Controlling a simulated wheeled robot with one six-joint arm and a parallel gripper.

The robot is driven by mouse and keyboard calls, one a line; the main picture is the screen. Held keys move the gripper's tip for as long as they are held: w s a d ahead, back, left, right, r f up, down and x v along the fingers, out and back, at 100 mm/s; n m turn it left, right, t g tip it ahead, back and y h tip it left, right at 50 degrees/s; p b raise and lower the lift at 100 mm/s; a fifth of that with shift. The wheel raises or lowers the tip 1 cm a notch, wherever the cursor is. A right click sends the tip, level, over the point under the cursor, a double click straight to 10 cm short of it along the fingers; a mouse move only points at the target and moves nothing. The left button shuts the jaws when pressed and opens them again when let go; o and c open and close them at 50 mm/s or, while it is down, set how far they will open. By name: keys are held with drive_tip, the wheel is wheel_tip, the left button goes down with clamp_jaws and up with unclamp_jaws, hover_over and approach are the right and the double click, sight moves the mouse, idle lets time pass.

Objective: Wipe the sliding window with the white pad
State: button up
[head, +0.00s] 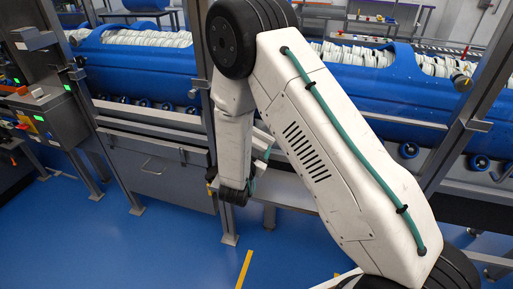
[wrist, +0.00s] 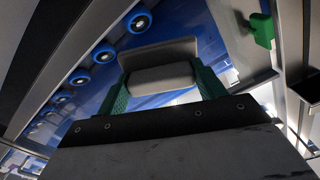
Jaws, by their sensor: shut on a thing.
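In the wrist view my gripper (wrist: 161,84) has two green fingers, closed on the sides of a pale pad (wrist: 160,76), which looks grey in the shade. In the head view my arm reaches to the front of the metal-framed machine, and my gripper (head: 263,158) is small and partly hidden behind the arm. The pad cannot be made out there. I cannot clearly tell the sliding window's pane from the open frame, nor whether the pad touches it.
Blue tubs (head: 135,70) full of white pieces lie behind metal posts (head: 470,125). A grey cabinet (head: 158,172) is below. A control box (head: 45,110) stands at left. A green fitting (wrist: 262,30) is at upper right in the wrist view. Blue floor (head: 100,235) is clear at front left.

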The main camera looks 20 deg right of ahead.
sight(269, 143)
drive_tip(key=shift+x, duration=0.8)
drive_tip(key=shift+s+d, duration=0.1)
drive_tip(key=shift+s+d, duration=0.55)
drive_tip(key=shift+d, duration=0.2)
drive_tip(key=shift+s+d, duration=0.6)
drive_tip(key=shift+d, duration=0.2)
drive_tip(key=shift+w, duration=0.1)
drive_tip(key=shift+a, duration=0.1)
drive_tip(key=shift+w+a+r, duration=0.2)
drive_tip(key=shift+w+a, duration=1.15)
drive_tip(key=shift+a, duration=0.15)
drive_tip(key=shift+s, duration=0.1)
drive_tip(key=shift+v, duration=2.95)
